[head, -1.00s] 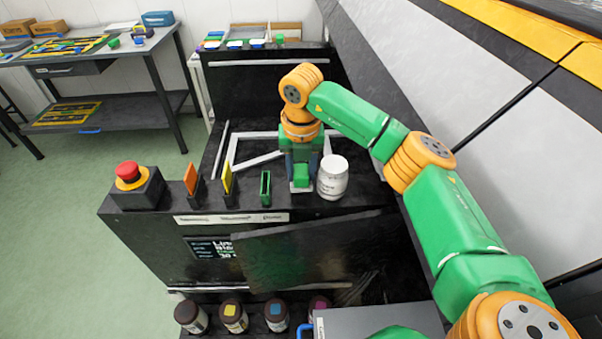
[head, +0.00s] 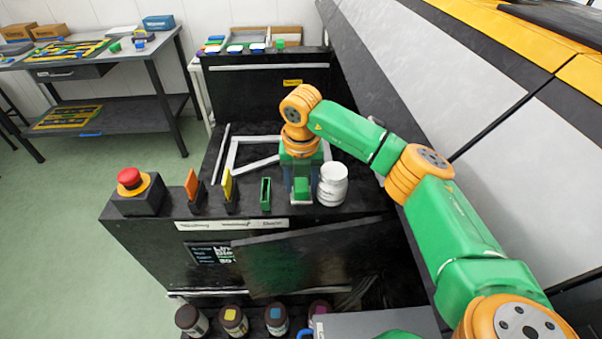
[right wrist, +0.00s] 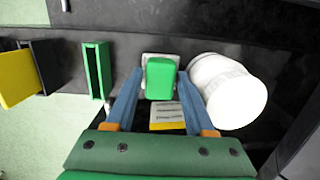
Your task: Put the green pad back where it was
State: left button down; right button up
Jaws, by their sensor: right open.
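A green block (head: 302,188), which looks like the green pad, stands on a pale grey plate on the black machine top. In the right wrist view the block (right wrist: 160,78) is between the two blue fingers of my right gripper (right wrist: 160,74), with narrow gaps at its sides. My right gripper (head: 302,172) is open around it and not closed on it. To the left stands a narrow green holder (head: 265,193) with an open slot; the slot (right wrist: 97,70) looks empty. My left gripper is not in view.
A white jar (head: 332,185) stands close on the right of the gripper. A yellow pad (head: 227,186) and an orange pad (head: 191,185) stand in dark holders farther left, then a red stop button (head: 129,178). Several ink bottles (head: 233,320) stand below at the front.

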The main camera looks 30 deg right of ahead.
aim_at(301, 189)
notch_tip(301, 189, up, 12)
jog(key=s, duration=0.1)
jog(key=shift+a+b, duration=0.35)
jog(key=shift+b, duration=0.1)
jog(key=shift+s+f, duration=0.1)
jog(key=shift+f, duration=0.05)
